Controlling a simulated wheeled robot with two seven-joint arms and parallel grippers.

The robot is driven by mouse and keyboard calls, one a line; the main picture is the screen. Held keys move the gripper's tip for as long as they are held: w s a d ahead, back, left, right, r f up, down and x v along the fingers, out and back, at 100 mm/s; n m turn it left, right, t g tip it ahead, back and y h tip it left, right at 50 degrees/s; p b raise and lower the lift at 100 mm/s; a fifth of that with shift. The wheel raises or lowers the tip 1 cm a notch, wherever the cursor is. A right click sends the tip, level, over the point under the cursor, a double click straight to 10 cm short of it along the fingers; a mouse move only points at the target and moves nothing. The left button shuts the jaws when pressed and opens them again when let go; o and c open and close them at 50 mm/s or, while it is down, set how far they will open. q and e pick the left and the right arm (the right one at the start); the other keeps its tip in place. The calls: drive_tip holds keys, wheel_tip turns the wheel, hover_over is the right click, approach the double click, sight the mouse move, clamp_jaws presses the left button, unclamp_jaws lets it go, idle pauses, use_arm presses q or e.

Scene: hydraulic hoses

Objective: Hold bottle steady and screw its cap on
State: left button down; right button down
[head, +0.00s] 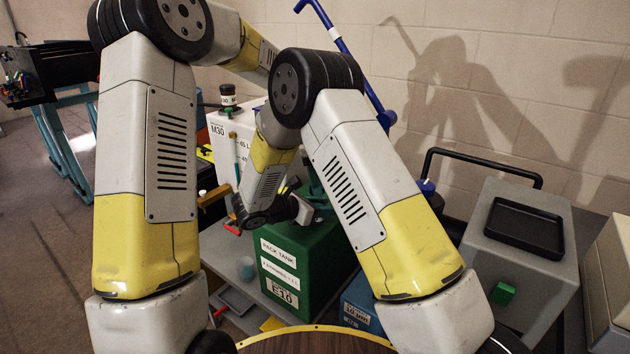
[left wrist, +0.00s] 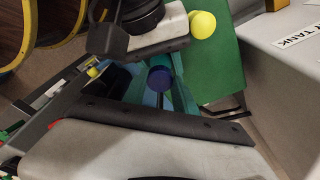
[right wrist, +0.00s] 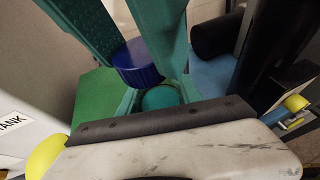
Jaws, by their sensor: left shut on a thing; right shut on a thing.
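The ridged dark-blue cap (right wrist: 138,62) is between the teal fingers of my left gripper (left wrist: 162,90), which are shut on it. It shows as a blue disc in the left wrist view (left wrist: 159,79). The bottle appears to be the teal round body (right wrist: 162,97) between the fingers of my right gripper (right wrist: 158,108), which are shut on it. In the left wrist view the teal body (left wrist: 160,61) is right beside the cap. I cannot tell whether they touch; the threads are hidden. In the head view, my arms hide the cap, bottle and left gripper.
A green pack tank (head: 300,245) stands below the hands. A white M30 tank (head: 222,140) is behind to the left. A grey tank with a black tray (head: 525,230) and black handle stands at right. A blue pole (head: 345,50) leans behind my arms. A round wooden top (head: 315,343) is in front.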

use_arm(q)
drive_tip(key=shift+f, duration=0.6)
idle(0.3)
drive_tip(key=m, duration=0.3)
drive_tip(key=c, duration=1)
unclamp_jaws()
drive_tip(key=shift+r, duration=0.1)
drive_tip(key=shift+r, duration=2.2)
